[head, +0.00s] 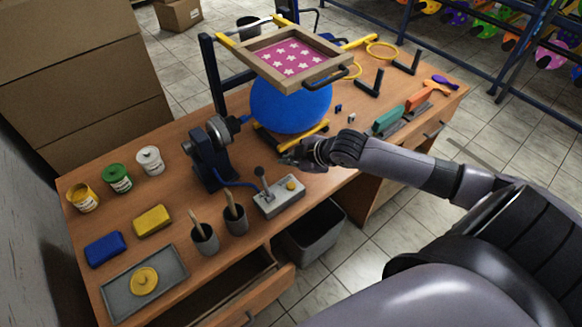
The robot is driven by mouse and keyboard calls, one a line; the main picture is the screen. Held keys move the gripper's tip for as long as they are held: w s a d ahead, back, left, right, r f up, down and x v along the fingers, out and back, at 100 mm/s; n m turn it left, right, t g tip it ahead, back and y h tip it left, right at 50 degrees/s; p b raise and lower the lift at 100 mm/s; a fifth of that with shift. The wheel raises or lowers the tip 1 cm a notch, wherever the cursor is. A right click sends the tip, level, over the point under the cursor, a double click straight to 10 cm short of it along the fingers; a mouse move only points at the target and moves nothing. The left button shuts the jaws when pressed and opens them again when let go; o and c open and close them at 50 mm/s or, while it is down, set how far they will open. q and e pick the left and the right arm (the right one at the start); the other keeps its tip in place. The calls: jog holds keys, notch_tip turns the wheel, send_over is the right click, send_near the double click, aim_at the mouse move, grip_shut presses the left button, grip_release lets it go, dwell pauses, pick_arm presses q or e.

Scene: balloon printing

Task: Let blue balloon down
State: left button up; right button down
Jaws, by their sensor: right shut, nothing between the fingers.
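The blue balloon (288,106) is round and inflated. A grey control box (279,198) with a lever (261,180) and a yellow button (291,186) stands in front. My right gripper (288,158) is shut and empty, just behind the control box and in front of the balloon. My left gripper is not in view.
Paint jars (117,178), sponges (153,221) and a grey tray (176,268) are at the left. Two cups (205,240) with sticks stand left of the control box. Squeegees (388,116) lie at the right. An open drawer (265,298) juts out in front.

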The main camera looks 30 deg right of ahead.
jog(key=b, duration=0.8)
send_over(290, 187)
notch_tip(290, 187, down, 7)
jog(key=shift+f, duration=0.95)
jog(key=shift+f, duration=0.1)
jog(key=shift+f, duration=0.35)
jog(key=shift+s+f, duration=0.1)
jog(key=shift+f, duration=0.45)
dwell(2.3)
